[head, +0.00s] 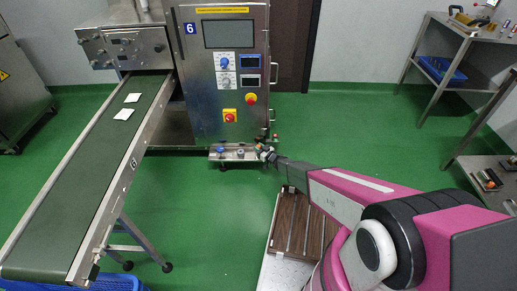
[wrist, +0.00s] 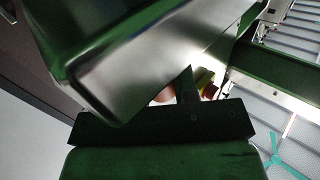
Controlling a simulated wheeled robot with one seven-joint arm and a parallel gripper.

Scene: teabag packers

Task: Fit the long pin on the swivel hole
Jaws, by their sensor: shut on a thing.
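My gripper (head: 266,153) is at the right end of a small steel ledge (head: 231,157) low on the front of the packing machine. It is shut on a small part, which is too small and covered to make out in the head view. In the wrist view the dark gripper body (wrist: 160,132) crosses the lower middle. A pinkish piece (wrist: 164,95) and a yellow and red piece (wrist: 205,84) show just beyond it, partly hidden. I cannot tell the long pin or the swivel hole apart in either view.
Small knobs (head: 240,152) stand on the ledge, close to my gripper. The packing machine (head: 206,100) rises behind it. A green conveyor (head: 90,165) with white teabags runs along the left. A steel bench (head: 478,35) stands at the back right. A metal panel (wrist: 145,65) fills much of the wrist view.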

